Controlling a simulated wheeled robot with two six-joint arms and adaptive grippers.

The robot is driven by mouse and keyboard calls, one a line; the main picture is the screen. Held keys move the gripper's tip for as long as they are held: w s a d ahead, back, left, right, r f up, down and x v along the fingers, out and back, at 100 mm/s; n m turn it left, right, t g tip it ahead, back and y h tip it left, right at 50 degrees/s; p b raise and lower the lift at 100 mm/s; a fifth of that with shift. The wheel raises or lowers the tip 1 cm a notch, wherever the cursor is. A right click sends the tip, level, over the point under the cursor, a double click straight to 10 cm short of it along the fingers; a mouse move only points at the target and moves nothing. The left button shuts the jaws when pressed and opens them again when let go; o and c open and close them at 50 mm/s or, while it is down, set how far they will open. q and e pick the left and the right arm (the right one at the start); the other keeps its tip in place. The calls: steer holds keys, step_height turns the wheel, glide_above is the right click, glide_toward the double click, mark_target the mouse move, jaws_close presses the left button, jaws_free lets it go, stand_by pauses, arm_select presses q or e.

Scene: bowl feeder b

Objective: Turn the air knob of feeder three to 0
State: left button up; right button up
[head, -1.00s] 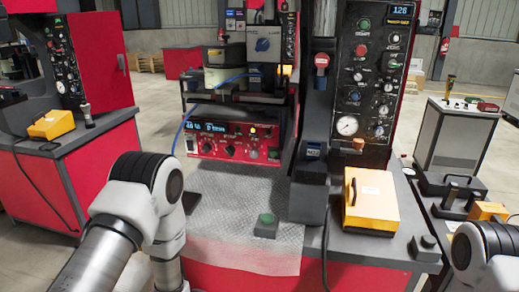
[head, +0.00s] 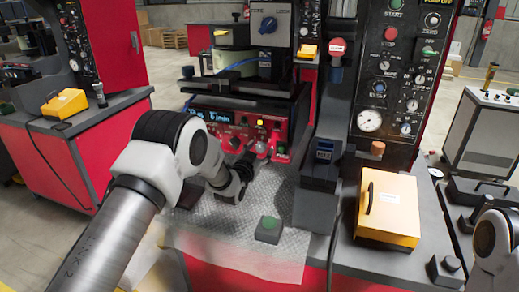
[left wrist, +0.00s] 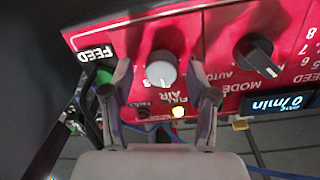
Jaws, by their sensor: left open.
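The red feeder control panel (head: 214,115) has a lit display and several knobs. Its pale grey air knob (left wrist: 161,69) sits between the FEED label and the mode knob in the left wrist view, which shows the panel upside down. The knob also shows small in the head view (head: 261,147). My left gripper (left wrist: 160,80) is open, one finger on each side of the air knob; I cannot tell whether either touches it. In the head view, my left gripper (head: 246,164) is at the panel's right end, partly hidden by its wrist. My right gripper is out of view.
A dark column with a red knob and a gauge panel (head: 398,75) rise to the right. A yellow box (head: 388,207) is at the right. The black mode knob (left wrist: 257,55) is beside the air knob.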

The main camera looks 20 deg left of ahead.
arm_select(q)
steer(key=shift+s+r, duration=0.15)
steer(key=shift+r, duration=0.05)
jaws_close()
steer(key=shift+f+n+b, duration=0.1)
steer(key=shift+n+b, duration=0.2)
steer(key=n+b, duration=0.2)
steer(key=n, duration=0.1)
steer(key=shift+a+f, duration=0.1)
steer(key=n+b, duration=0.2)
steer(key=n, duration=0.3)
steer(key=shift+b, duration=0.3)
steer(key=n+b, duration=0.1)
steer(key=n, duration=0.1)
steer(key=n+b, duration=0.1)
steer(key=n, duration=0.2)
steer(key=shift+a+f+n+t+y, duration=0.1)
steer(key=shift+n+t+y, duration=0.2)
steer(key=n+b, duration=0.1)
steer(key=n, duration=0.3)
steer(key=shift+n, duration=0.3)
